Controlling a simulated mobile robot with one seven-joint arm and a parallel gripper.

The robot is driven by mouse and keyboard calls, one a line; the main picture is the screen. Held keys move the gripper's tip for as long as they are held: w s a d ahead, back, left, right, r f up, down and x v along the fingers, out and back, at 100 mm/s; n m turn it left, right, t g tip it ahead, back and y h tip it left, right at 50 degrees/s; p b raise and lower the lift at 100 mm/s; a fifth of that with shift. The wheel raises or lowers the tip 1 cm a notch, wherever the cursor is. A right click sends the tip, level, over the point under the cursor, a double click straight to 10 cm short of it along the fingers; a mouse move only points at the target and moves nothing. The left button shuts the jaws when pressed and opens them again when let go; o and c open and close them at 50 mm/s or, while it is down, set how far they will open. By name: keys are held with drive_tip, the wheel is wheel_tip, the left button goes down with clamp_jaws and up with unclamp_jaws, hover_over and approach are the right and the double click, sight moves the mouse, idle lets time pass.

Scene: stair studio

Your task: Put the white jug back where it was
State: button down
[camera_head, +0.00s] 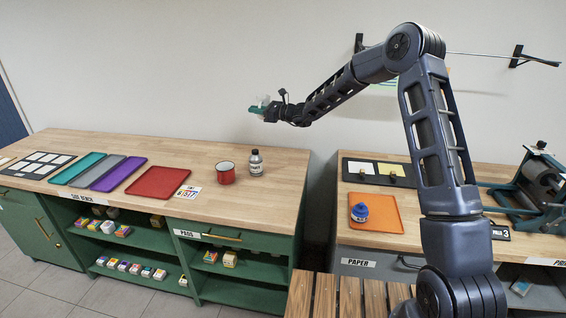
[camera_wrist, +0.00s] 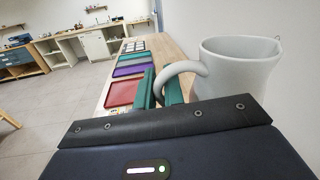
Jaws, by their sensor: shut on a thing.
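The white jug (camera_wrist: 236,72) fills the right of the wrist view, upright, with its handle towards my gripper. My gripper (camera_wrist: 162,88) has green fingers shut on the jug's handle. In the head view, my gripper (camera_head: 257,109) is raised well above the left bench (camera_head: 200,154), near the wall. The jug (camera_head: 265,101) shows there only as a small pale shape against the pale wall, partly hidden by the fingers. The jug is clear of the bench top.
A red mug (camera_head: 225,173) and a bottle (camera_head: 256,162) stand on the left bench below. A red tray (camera_head: 157,182) and several other trays lie left of them.

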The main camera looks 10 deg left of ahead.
drive_tip(key=w+d, duration=0.7)
drive_tip(key=w, duration=0.1)
drive_tip(key=f, duration=2.5)
drive_tip(key=shift+s+d+f, duration=0.1)
drive_tip(key=shift+s+f, duration=0.25)
drive_tip(key=shift+f, duration=0.05)
drive_tip(key=c, duration=1.5)
unclamp_jaws()
drive_tip(key=shift+f, duration=0.1)
